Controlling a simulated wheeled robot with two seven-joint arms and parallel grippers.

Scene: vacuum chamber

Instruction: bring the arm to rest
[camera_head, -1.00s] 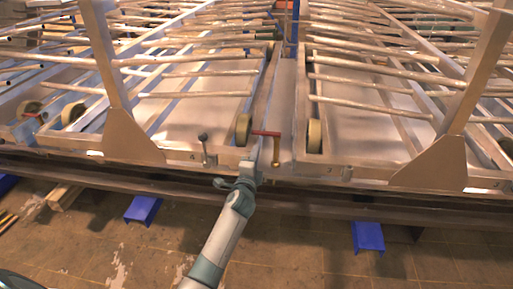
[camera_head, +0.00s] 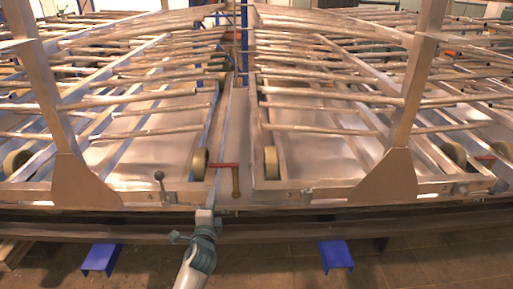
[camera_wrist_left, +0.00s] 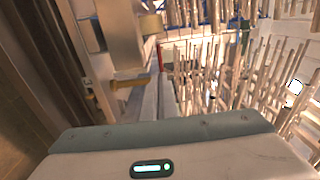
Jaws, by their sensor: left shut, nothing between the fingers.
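My left gripper (camera_head: 208,199) is at the end of my grey and teal arm, which rises from the bottom edge in the head view. It is shut and empty. It is in front of the near edge of the metal rack, just left of a red rod (camera_head: 222,165) with a brass handle (camera_head: 236,181). I cannot tell whether it touches the rack. In the left wrist view, the teal-edged wrist housing (camera_wrist_left: 165,135) with a lit display fills the bottom, and the brass handle (camera_wrist_left: 131,82) is ahead. My right gripper is not in view.
Metal racks with many bars (camera_head: 150,122) stand on both sides of a central gap. Upright posts with wide feet (camera_head: 84,185) rise at the near edge. A dark beam (camera_head: 400,218) runs along the front. Blue supports (camera_head: 335,255) stand on the tiled floor, with free room in front.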

